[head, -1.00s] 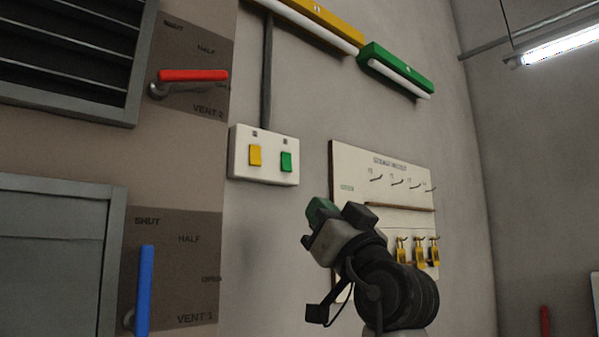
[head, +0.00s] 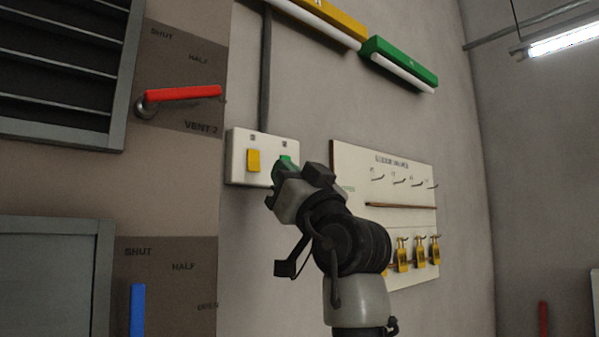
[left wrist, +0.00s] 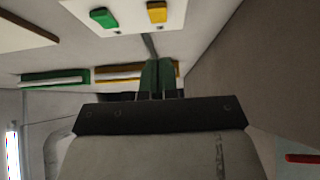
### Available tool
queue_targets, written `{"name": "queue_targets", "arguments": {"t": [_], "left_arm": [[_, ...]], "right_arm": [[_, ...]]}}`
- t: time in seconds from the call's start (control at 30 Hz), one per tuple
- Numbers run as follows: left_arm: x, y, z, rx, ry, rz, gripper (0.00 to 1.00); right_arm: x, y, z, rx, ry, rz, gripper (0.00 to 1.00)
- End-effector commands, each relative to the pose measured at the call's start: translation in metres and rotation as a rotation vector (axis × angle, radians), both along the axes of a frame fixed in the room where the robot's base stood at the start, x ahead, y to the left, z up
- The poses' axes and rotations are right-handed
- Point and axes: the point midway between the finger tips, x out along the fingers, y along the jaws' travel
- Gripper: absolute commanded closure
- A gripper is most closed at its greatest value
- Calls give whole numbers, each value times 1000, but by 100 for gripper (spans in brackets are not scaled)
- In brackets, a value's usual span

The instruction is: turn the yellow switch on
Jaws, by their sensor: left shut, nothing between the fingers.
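The yellow switch (head: 253,160) is on the left of a white switch plate (head: 236,173) on the wall, uncovered. It also shows in the left wrist view (left wrist: 157,12), beside the green switch (left wrist: 103,17). My left gripper (head: 283,166) is in front of the right part of the plate and mostly hides the green switch in the head view. Its green fingers (left wrist: 158,78) are shut with nothing between them. In the left wrist view they show apart from both switches. Which way the yellow switch is tipped is too small to tell. My right gripper is out of view.
Yellow (head: 335,17) and green (head: 400,58) lamp fittings hang above the plate. A red vent handle (head: 183,93) and a blue one (head: 137,310) are on the left. A board with hooks and yellow padlocks (head: 420,252) is at right. The wall below the plate is clear.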

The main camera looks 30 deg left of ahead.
Motion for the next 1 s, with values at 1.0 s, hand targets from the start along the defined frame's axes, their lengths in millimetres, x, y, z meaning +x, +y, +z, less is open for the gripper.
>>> {"name": "queue_targets", "arguments": {"t": [1.0], "left_arm": [[25,63,5,73,-32,7,100]], "right_arm": [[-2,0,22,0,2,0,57]]}}
